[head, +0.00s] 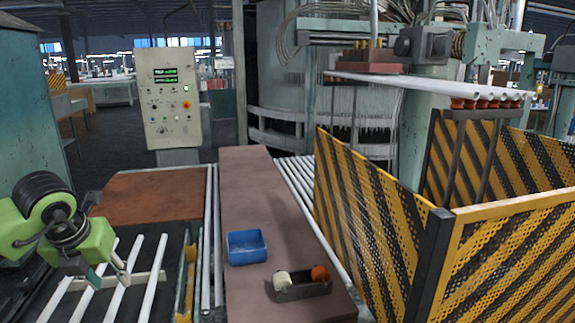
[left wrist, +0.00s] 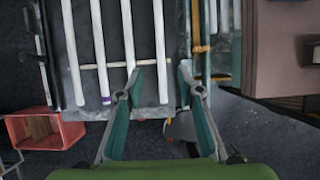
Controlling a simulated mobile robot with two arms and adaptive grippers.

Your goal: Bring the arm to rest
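My left gripper (head: 98,268) comes in at the lower left of the head view, green with dark joints. In the left wrist view my left gripper (left wrist: 160,72) has its two teal fingers spread apart, with nothing held between them. It hangs over the near end of a dark rack (left wrist: 82,50) carrying several white glass tubes (left wrist: 101,45). One tube (left wrist: 101,65) has a purple band near its end. In the head view the tubes (head: 155,275) lie side by side, partly hidden by the gripper. My right gripper is in neither view.
A brown bench (head: 245,190) holds a blue bin (head: 246,247) and a dark tray (head: 300,291) with a white and an orange item. Yellow-black mesh guards (head: 365,215) stand at right. A control panel (head: 172,98) stands behind. A red crate (left wrist: 40,130) is on the floor.

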